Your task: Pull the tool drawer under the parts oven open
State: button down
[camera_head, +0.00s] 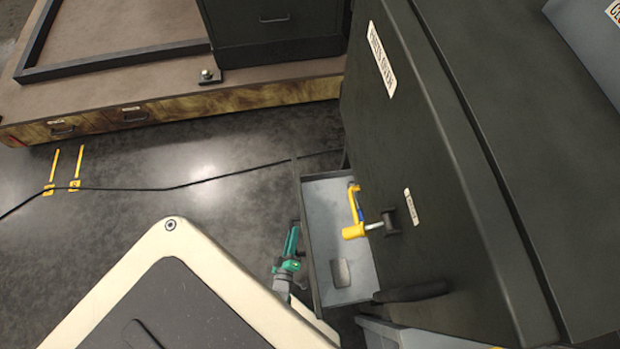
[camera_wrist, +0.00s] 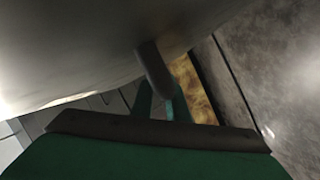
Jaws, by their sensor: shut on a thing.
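The parts oven (camera_head: 420,150) is a dark, labelled cabinet on the right of the head view. The tool drawer (camera_head: 325,205) stands out from under it, open, with its grey inside showing. A small dark grey piece (camera_head: 341,273) lies in the drawer. My green gripper (camera_head: 290,245) is at the outer front of the drawer. In the wrist view its fingers (camera_wrist: 161,103) are shut on the dark drawer handle (camera_wrist: 153,66). The handle is hidden in the head view.
A yellow lever (camera_head: 354,231) on a metal stem sticks out from the oven above the drawer. A black cable (camera_head: 165,188) crosses the floor. A low brown platform (camera_head: 130,85) with drawers stands at the back left.

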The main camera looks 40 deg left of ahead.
jog(key=shift+s+a, duration=2.05)
jog(key=shift+s, duration=0.05)
jog(key=c, duration=1.7)
grip_release()
jog(key=v, duration=1.1)
jog(key=shift+w, duration=0.15)
